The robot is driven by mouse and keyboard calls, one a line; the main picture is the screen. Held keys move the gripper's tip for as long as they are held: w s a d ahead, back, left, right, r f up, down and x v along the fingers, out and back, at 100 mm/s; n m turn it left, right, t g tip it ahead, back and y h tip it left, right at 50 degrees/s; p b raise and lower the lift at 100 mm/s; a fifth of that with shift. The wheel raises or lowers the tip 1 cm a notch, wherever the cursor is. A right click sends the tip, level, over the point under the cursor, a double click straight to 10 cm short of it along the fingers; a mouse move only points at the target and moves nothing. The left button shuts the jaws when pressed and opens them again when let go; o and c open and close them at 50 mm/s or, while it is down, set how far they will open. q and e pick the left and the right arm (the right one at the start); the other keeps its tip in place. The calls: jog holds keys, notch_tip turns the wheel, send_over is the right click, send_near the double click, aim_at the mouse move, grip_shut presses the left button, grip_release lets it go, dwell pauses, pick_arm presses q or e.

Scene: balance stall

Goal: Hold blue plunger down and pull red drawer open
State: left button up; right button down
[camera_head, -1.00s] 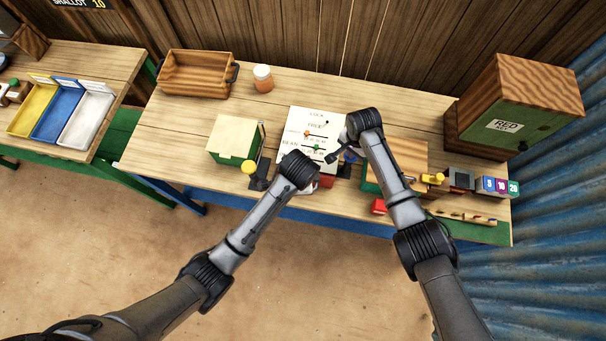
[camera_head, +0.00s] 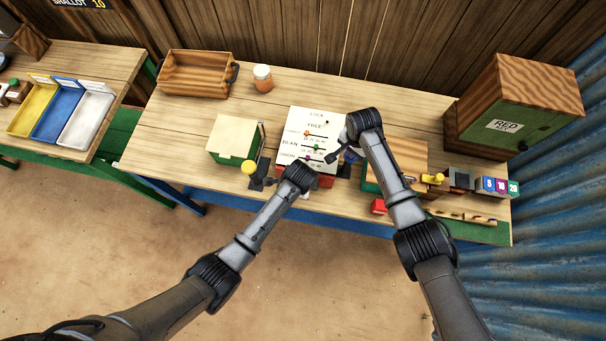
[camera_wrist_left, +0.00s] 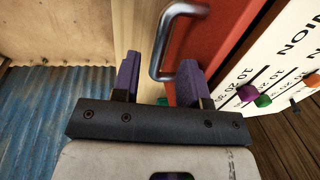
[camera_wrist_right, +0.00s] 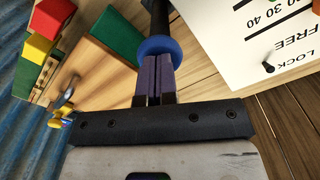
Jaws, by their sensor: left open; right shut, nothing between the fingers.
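The red drawer front (camera_wrist_left: 205,35) shows in the left wrist view with a metal bar handle (camera_wrist_left: 163,45). Part of the red also shows in the head view (camera_head: 326,181), below the white panel. My left gripper (camera_wrist_left: 158,75) is open, and the handle's near end lies between its fingertips; contact cannot be told. The blue plunger (camera_wrist_right: 158,48) is a blue disc on a dark shaft. My right gripper (camera_wrist_right: 156,70) is shut and empty, its fingertips against or just in front of the disc. In the head view the plunger (camera_head: 352,154) is partly hidden by my right wrist.
The white panel (camera_head: 296,121) carries coloured sliders and the words LOCK and FREE. A green box (camera_head: 231,136) stands left of it. A wooden box (camera_head: 407,153) and a red block (camera_head: 378,207) are at the right. A RED KEY cabinet (camera_head: 520,105) stands at the back right.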

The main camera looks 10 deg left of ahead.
pick_arm(q)
jog(key=shift+w+f, duration=0.2)
jog(key=shift+f, duration=0.9)
jog(key=shift+c, duration=0.2)
grip_shut()
